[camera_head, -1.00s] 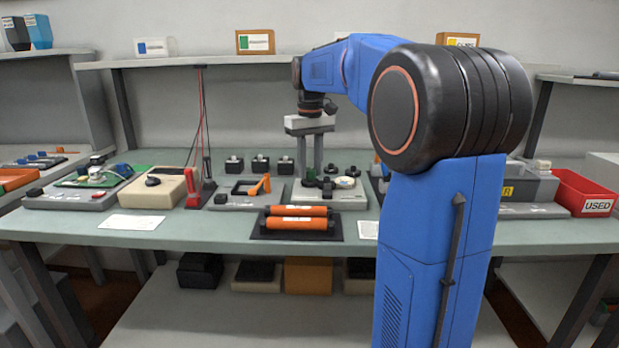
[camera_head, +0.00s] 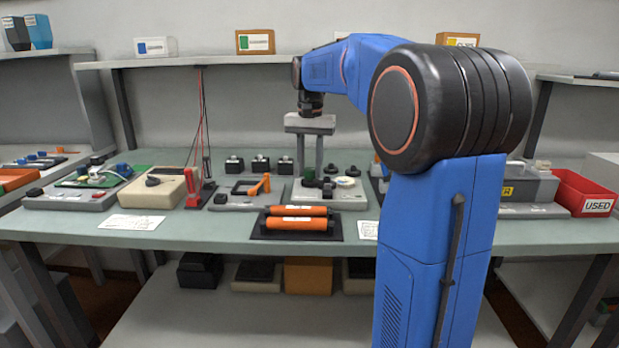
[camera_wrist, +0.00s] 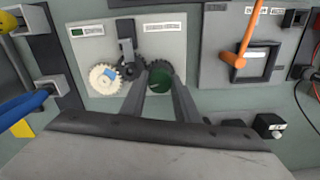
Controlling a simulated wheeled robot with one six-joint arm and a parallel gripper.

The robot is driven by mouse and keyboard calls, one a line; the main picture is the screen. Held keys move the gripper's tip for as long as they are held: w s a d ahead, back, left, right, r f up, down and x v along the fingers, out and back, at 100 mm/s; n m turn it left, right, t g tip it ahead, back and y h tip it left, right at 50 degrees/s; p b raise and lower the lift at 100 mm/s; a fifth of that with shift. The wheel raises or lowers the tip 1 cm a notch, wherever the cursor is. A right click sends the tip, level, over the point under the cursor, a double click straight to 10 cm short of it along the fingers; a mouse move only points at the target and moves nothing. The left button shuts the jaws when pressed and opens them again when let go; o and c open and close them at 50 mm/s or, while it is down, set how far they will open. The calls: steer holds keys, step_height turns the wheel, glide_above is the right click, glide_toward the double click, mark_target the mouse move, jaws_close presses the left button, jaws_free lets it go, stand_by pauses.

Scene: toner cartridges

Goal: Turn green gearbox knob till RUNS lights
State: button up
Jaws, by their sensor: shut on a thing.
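The green gearbox knob (camera_wrist: 160,76) stands on a pale grey gearbox panel (camera_wrist: 120,28) in the wrist view. My gripper (camera_wrist: 158,80) is shut on it, one finger on each side. In the head view my gripper (camera_head: 316,178) points straight down at the panel (camera_head: 338,202), and the knob is partly hidden by the fingers. A white gear with a blue mark (camera_wrist: 104,80) and a dark gear (camera_wrist: 131,68) sit left of the knob. A dark green lamp window (camera_wrist: 77,31) is by a label at the panel's top left; I cannot tell whether it is lit.
A panel with an orange lever (camera_head: 260,186) is left of the gearbox in the head view. Orange rollers (camera_head: 297,222) lie on a dark tray in front. A red USED bin (camera_head: 585,194) stands far right. Several small black blocks (camera_head: 261,163) stand behind.

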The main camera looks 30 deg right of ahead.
steer(key=m, duration=0.5)
steer(key=shift+m, duration=0.4)
steer(key=m, duration=0.6)
steer(key=o, duration=0.8)
steer(key=shift+o, duration=0.2)
